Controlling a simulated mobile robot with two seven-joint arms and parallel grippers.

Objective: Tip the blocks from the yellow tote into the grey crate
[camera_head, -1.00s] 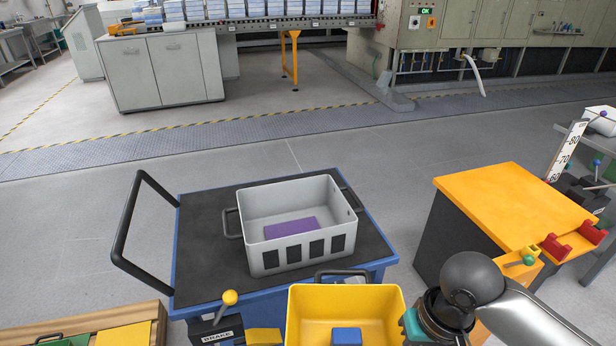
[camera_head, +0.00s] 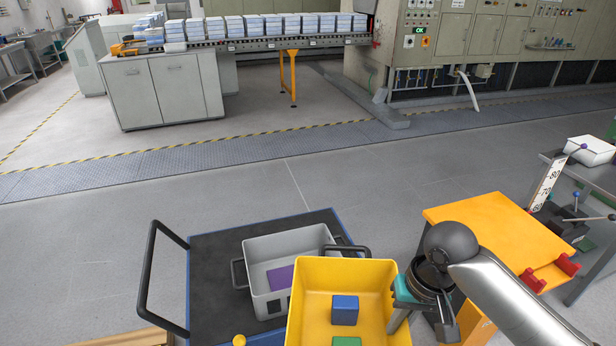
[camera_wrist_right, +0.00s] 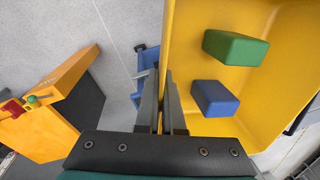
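The yellow tote (camera_head: 375,290) is at the bottom centre of the head view, in front of the grey crate and partly covering it. A blue block (camera_head: 344,310) and a green block (camera_head: 346,341) lie in it; both also show in the right wrist view, blue (camera_wrist_right: 215,98) and green (camera_wrist_right: 235,47). The grey crate (camera_head: 262,249) stands on the cart with a purple block (camera_head: 281,278) inside. My right gripper (camera_head: 397,318) is at the tote's right wall; in the wrist view its fingers (camera_wrist_right: 163,105) are closed on that wall. My left gripper is not in view.
The blue cart (camera_head: 215,280) with a black top and a black handle (camera_head: 150,270) carries the crate. An orange-topped bench (camera_head: 480,220) stands to the right, close to my right arm. Open floor lies beyond the cart.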

